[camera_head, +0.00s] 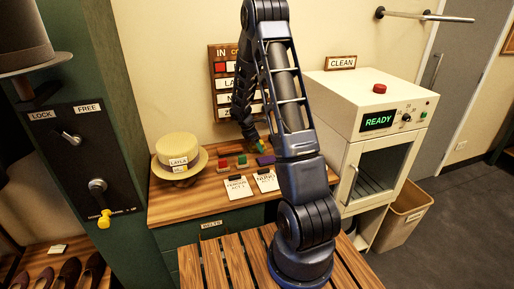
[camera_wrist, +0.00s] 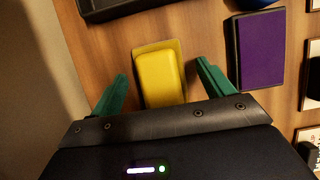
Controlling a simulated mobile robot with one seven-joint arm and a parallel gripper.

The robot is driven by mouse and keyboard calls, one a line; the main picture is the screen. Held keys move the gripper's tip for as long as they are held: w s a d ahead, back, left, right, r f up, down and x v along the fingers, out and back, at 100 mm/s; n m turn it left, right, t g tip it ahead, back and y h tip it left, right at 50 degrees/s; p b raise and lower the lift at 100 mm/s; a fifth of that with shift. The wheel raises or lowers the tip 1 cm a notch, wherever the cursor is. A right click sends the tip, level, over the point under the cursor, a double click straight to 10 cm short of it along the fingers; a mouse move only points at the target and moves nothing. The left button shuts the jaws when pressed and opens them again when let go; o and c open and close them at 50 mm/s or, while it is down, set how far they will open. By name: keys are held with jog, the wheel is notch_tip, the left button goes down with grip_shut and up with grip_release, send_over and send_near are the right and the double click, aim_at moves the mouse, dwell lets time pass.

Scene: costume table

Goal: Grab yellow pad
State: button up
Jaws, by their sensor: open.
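In the wrist view, the yellow pad (camera_wrist: 160,77) lies on the wooden table top, a block with a paler rim at its far end. My gripper (camera_wrist: 160,80) is open, with one green finger on each side of the pad's near part. The pad's near end is hidden by my gripper's body. In the head view my gripper (camera_head: 254,143) is small at the back of the table, and the yellow pad cannot be made out clearly there.
A purple pad (camera_wrist: 258,50) lies right of the yellow one, and a dark tray (camera_wrist: 110,8) lies beyond it. In the head view, a straw hat (camera_head: 178,148) sits on the table's left, clipboards (camera_head: 237,188) lie in front, and a white machine (camera_head: 350,125) stands right.

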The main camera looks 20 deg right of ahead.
jog(key=c, duration=1.1)
jog(key=shift+r, duration=0.1)
